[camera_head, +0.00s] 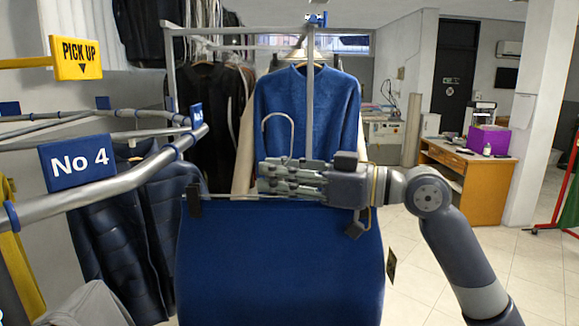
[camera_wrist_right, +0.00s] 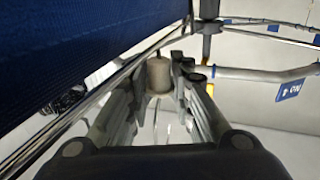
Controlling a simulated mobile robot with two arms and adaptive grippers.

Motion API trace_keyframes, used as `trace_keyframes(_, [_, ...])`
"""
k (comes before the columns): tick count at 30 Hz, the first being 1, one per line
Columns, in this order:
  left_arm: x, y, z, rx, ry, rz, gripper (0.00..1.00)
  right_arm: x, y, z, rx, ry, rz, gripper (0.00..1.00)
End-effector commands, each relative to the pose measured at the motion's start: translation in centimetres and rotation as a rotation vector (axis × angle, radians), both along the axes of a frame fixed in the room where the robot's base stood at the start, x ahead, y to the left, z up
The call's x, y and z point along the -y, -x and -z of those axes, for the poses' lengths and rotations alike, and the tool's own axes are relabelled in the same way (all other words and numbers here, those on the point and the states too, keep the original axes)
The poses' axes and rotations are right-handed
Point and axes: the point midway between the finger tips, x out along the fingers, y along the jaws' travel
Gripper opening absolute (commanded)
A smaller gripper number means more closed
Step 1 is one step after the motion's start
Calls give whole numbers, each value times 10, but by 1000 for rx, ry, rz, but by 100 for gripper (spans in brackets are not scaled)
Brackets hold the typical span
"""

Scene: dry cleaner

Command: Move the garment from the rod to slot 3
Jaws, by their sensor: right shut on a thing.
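The garment in hand is a blue skirt (camera_head: 280,265) on a clip hanger, hanging upright in front of me. Its hanger hook (camera_head: 279,122) points up, with no rail in it. My right gripper (camera_head: 264,178) comes in from the right and is shut on the hanger, just above the skirt's waist. In the right wrist view the skirt (camera_wrist_right: 60,58) fills the upper left, beside the fingers (camera_wrist_right: 160,90). The exact grip is partly hidden. I cannot make out a slot 3 label. My left gripper is not in view.
A curved grey rail with a "No 4" sign (camera_head: 77,163) and a smaller blue tag (camera_head: 197,115) runs along the left. Dark jackets (camera_head: 130,225) hang below it. Behind the skirt, a metal rack (camera_head: 245,29) bears a blue sweater (camera_head: 325,110). A wooden desk (camera_head: 470,185) stands right; floor there is open.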

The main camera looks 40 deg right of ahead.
Motion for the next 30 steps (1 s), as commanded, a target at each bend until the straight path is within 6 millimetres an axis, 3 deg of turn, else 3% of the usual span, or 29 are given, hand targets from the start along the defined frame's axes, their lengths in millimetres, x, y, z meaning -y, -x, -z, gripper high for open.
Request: trace_keyframes(30, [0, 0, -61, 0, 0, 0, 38, -60, -40, -4, 3, -1, -3, 0])
